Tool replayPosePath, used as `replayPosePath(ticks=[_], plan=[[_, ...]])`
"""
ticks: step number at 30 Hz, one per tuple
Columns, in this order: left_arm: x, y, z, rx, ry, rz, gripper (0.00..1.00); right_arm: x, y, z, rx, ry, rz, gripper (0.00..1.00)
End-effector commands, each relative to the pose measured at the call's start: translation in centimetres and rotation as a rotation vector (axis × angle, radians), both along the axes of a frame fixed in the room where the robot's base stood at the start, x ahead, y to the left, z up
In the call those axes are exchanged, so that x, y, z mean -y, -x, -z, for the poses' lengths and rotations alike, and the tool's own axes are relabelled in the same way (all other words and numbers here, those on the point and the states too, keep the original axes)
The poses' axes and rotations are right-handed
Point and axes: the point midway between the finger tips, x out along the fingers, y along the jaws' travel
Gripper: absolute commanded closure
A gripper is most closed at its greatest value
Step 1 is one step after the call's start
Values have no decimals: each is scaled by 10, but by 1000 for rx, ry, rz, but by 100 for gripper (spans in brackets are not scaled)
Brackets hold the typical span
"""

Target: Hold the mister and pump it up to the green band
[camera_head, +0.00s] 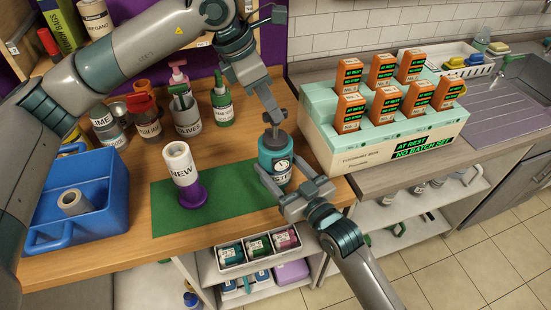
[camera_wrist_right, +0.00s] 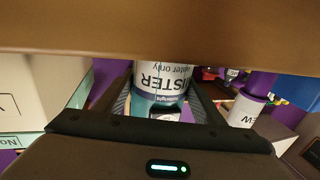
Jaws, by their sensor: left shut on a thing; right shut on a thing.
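The mister (camera_head: 276,172) is a teal bottle with a white label and a round gauge (camera_head: 282,166). It stands upright at the right end of the green mat (camera_head: 232,208). The gauge's needle and bands are too small to read. My right gripper (camera_head: 285,184) is shut on the mister's lower body from the front right. The right wrist view shows the mister's label (camera_wrist_right: 165,76) between the fingers. My left gripper (camera_head: 272,118) comes down from above and is shut on the dark pump handle (camera_head: 275,134) at the mister's top. The fingers partly hide the handle.
A white-and-purple bottle marked NEW (camera_head: 183,175) stands on the mat's left. A blue tote (camera_head: 95,215) sits further left. Several bottles, including OLIVES (camera_head: 187,118), stand behind. A pale crate of orange boxes (camera_head: 385,160) is on the right. A small tray (camera_head: 258,246) is below the front edge.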

Motion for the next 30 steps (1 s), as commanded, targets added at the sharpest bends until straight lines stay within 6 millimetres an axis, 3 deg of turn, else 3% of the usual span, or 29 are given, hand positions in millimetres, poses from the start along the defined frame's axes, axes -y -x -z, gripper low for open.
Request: replayPosePath(ticks=[17, 30], plan=[[0, -1, -8, 2, 1, -2, 100, 0, 0, 1, -4, -1, 0, 64], [-1, 0, 20, -1, -1, -2, 100, 0, 1, 1, -3, -1, -1, 64]])
